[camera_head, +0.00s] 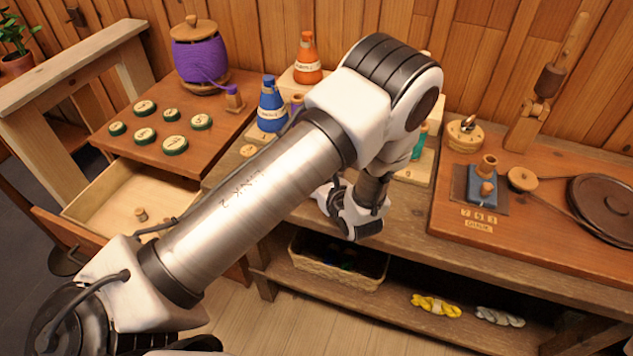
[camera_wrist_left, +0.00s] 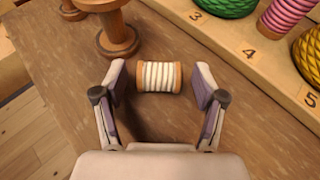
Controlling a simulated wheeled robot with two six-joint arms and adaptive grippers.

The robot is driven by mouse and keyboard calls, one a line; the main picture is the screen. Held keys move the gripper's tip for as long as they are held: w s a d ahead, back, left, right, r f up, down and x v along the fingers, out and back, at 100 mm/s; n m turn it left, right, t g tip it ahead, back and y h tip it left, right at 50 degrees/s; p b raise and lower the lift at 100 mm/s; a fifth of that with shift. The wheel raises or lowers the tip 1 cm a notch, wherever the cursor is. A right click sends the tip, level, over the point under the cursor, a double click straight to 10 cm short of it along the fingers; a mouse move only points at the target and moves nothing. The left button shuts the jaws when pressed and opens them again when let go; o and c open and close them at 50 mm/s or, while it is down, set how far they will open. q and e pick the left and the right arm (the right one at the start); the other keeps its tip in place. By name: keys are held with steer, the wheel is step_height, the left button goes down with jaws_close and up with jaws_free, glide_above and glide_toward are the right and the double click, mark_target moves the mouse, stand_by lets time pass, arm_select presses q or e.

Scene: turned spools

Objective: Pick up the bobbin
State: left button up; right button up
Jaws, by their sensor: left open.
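In the left wrist view, a small bobbin (camera_wrist_left: 158,77) wound with white thread lies on its side on the wooden bench (camera_wrist_left: 150,120). It has wooden end flanges. My left gripper (camera_wrist_left: 161,80) is open, with one finger beyond each end of the bobbin; gaps show between the fingers and the flanges. In the head view my left gripper (camera_head: 352,214) is over the front part of the bench, and my arm and gripper hide the bobbin. My right gripper is in neither view.
An empty wooden spool (camera_wrist_left: 119,38) stands close to the left finger. A numbered rack (camera_wrist_left: 230,50) with green, pink and yellow spools is at the right. In the head view, an open drawer (camera_head: 110,195) is at left and a board with a wheel (camera_head: 605,203) at right.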

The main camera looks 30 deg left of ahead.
arm_select(q)
steer(key=shift+a+f, duration=0.1)
steer(key=shift+a, duration=0.05)
steer(key=shift+c, duration=1.3)
steer(key=c, duration=0.7)
steer(key=shift+r, duration=0.2)
